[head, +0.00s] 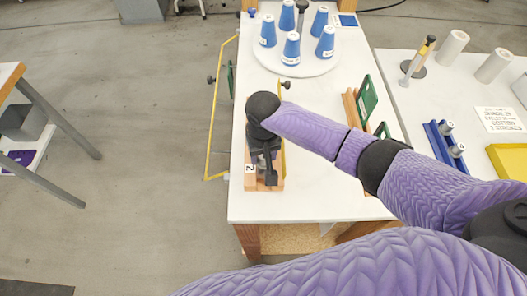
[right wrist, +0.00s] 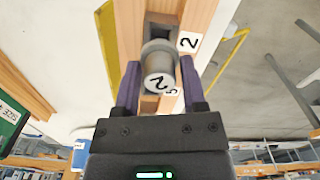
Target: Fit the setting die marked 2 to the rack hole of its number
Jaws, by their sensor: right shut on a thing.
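My right gripper (head: 270,172) is over the wooden rack (head: 250,178) near the front left corner of the white table. In the right wrist view its two purple fingers (right wrist: 159,78) are shut on a grey metal setting die (right wrist: 157,66), whose end facing the camera is marked 2. The rack (right wrist: 192,14) shows a dark opening (right wrist: 157,30) just beyond the die, beside a label marked 2 (right wrist: 188,42). A label marked 5 is partly hidden by the die. The die's far end is hidden, so I cannot tell whether it is in a hole. My left gripper is not in view.
A white round tray (head: 292,68) with several blue cones stands at the back. Green plates (head: 367,97) on a wooden stand are to the right. A blue holder (head: 438,143) with grey dies and a yellow tray (head: 510,160) are on the right table.

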